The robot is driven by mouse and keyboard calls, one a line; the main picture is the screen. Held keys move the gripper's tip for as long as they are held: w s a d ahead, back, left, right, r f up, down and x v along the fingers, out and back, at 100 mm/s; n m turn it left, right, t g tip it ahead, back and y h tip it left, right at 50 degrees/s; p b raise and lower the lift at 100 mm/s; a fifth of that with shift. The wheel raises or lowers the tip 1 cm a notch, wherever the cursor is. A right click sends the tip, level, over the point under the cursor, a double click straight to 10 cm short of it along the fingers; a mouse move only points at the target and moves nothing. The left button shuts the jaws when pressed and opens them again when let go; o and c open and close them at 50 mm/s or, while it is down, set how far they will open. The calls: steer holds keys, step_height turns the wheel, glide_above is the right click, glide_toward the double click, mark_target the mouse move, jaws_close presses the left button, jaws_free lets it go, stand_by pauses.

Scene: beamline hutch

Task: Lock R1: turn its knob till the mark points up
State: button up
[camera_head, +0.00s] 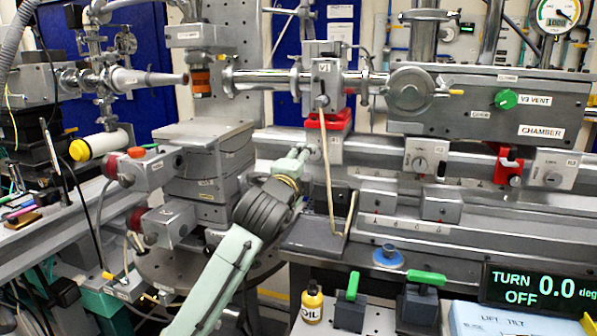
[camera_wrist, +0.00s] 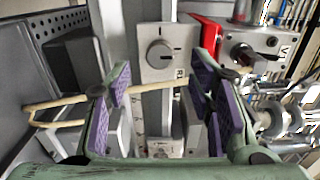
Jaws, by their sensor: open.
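R1 is a pale plate with a round grey knob (camera_wrist: 159,54) in the wrist view, seen sideways, with part of its label along the right edge. The knob's mark is too small to read surely. In the head view R1's plate (camera_head: 330,151) shows below a red clamp, its knob hidden behind my gripper (camera_head: 300,158). In the wrist view my gripper (camera_wrist: 162,72) is open, its purple pads apart on either side of the knob, which appears ahead of them.
The red clamp (camera_head: 328,119) and valve V1 (camera_head: 322,73) stand above. Two similar knob plates (camera_head: 427,158) (camera_head: 554,169) are at right. A display (camera_head: 540,288) reads TURN 0.0 deg, OFF.

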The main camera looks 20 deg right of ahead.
steer(key=v, duration=0.5)
steer(key=shift+s+a, duration=0.1)
steer(key=shift+s, duration=0.05)
